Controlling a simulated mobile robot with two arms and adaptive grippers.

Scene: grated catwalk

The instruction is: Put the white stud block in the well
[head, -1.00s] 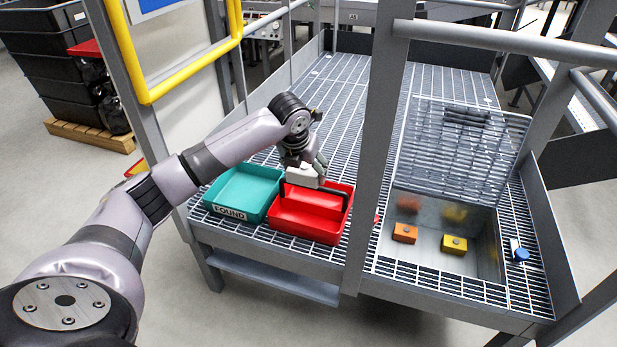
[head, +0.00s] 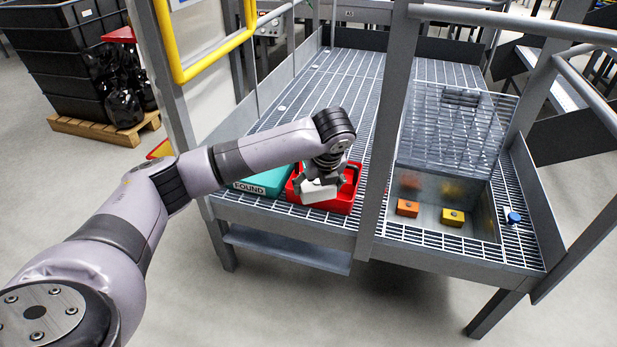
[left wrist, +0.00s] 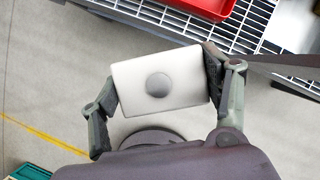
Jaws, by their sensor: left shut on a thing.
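The white stud block (head: 316,192) is held by my left gripper (head: 323,181) above the front of the red tray (head: 343,207). In the left wrist view the block (left wrist: 135,75) sits between the two fingers of the gripper (left wrist: 160,88), its round grey stud facing the camera. The well (head: 430,214) is a metal recess in the grating, to the right of the block beyond a grey post. It holds an orange stud block (head: 407,208) and a yellow stud block (head: 452,217). My right gripper is not in view.
The upright grey post (head: 383,130) stands between the red tray and the well. A raised grate panel (head: 450,125) stands behind the well. The teal FOUND tray (head: 265,183) lies left of the red tray. A blue knob (head: 514,217) is right of the well.

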